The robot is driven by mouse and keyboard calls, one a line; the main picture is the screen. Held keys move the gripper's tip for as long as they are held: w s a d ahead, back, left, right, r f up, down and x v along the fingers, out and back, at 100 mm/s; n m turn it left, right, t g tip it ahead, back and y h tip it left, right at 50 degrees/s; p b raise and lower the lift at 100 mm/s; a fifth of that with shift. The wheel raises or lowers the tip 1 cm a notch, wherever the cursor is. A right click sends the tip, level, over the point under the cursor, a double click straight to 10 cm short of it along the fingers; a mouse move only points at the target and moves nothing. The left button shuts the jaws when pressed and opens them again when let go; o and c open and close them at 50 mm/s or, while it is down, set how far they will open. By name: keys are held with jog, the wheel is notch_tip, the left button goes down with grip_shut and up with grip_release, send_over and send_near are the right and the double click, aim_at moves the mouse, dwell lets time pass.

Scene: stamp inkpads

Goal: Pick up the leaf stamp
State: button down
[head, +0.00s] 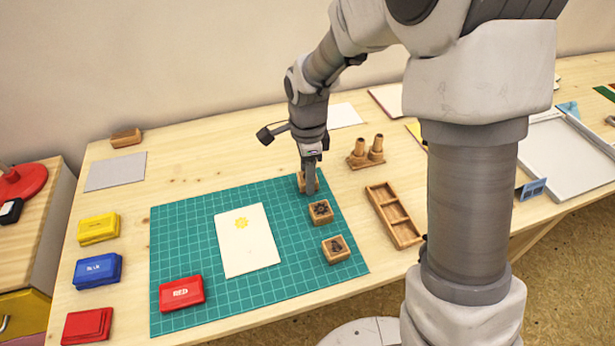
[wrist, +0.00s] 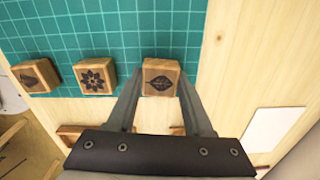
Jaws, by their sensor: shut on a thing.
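The leaf stamp (wrist: 160,79) is a square wooden block with a dark leaf picture on its upper face. My gripper (wrist: 160,85) is shut on it, one finger on each side. In the head view my gripper (head: 310,187) points down at the mat's far right part and hides much of the leaf stamp (head: 300,183). The block appears to be at the mat's surface; I cannot tell whether it is raised. The flower stamp (head: 321,212) and a third stamp (head: 336,250) with a dark picture stand in a row nearer the mat's front right.
The green mat (head: 190,240) holds a card (head: 247,240) with a yellow flower print and a red inkpad (head: 181,293). Yellow (head: 98,228) and blue (head: 97,270) inkpads stand left. A wooden compartment tray (head: 393,215) and a holder with wooden pegs (head: 366,152) are right of the mat.

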jog(key=r, duration=0.1)
jog(key=r+p, duration=0.1)
jog(key=r, duration=0.1)
jog(key=d+r, duration=0.1)
jog(key=shift+s+r, duration=0.15)
jog(key=shift+s, duration=0.2)
jog(key=s+d+r+p, duration=0.2)
jog(key=s+d+r, duration=0.3)
jog(key=d, duration=0.3)
jog(key=shift+s+d+r+p, duration=0.25)
jog(key=shift+s+r+p, duration=0.15)
jog(key=shift+s, duration=0.2)
jog(key=c, duration=0.9)
grip_release()
jog(key=c, duration=0.5)
jog(key=shift+w, duration=0.1)
